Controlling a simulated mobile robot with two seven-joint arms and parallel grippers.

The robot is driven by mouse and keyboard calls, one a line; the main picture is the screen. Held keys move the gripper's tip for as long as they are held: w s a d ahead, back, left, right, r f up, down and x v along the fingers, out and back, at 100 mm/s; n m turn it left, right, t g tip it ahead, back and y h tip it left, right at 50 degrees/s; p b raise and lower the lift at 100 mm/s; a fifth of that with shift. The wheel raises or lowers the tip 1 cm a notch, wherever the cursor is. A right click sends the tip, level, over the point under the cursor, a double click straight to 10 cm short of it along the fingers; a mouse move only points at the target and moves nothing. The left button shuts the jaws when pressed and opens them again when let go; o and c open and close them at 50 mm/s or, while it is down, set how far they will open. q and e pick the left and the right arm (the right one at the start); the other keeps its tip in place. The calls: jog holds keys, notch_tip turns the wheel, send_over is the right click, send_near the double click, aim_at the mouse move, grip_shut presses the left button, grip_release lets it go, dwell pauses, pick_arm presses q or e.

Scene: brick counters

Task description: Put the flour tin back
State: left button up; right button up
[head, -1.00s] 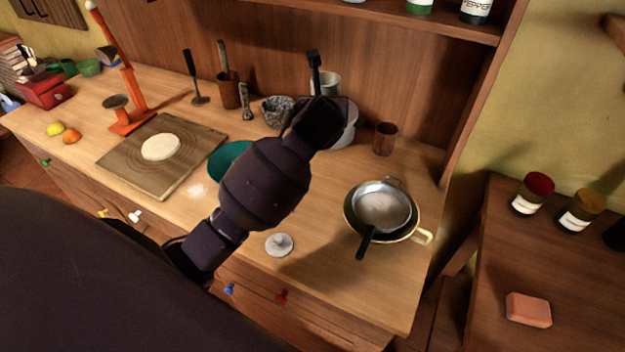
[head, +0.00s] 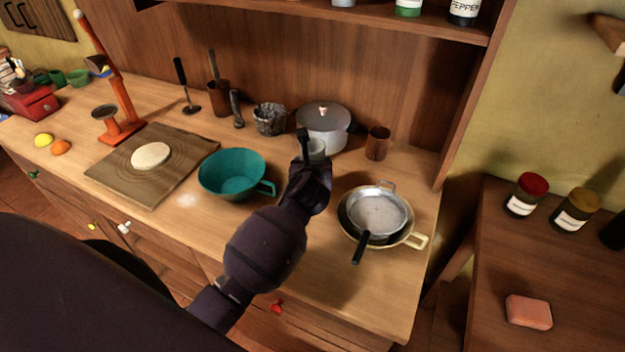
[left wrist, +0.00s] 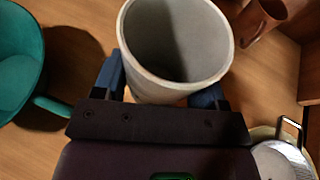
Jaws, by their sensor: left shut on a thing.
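The flour tin, as I take it, is a pale grey open-topped cylinder (head: 316,149); it also shows in the left wrist view (left wrist: 180,45). My left gripper (head: 308,160) is shut on it, with a blue finger on either side of its wall in the left wrist view (left wrist: 160,86). The inside of the tin looks grey and shadowed. My right gripper is not in view.
A teal bowl (head: 232,176) stands left of the tin, pans (head: 378,212) to its right. A board with dough (head: 150,155) lies left. A shelf (head: 420,22) hangs above the counter.

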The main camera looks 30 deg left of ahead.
pick_arm(q)
jog(key=shift+f+b, duration=0.4)
jog(key=shift+f, duration=1.85)
jog(key=shift+f, duration=0.1)
jog(key=o, duration=1.1)
jog(key=shift+s, duration=0.1)
jog(key=p+v, duration=0.1)
jog(key=v, duration=1.1)
jog(key=shift+d, duration=0.1)
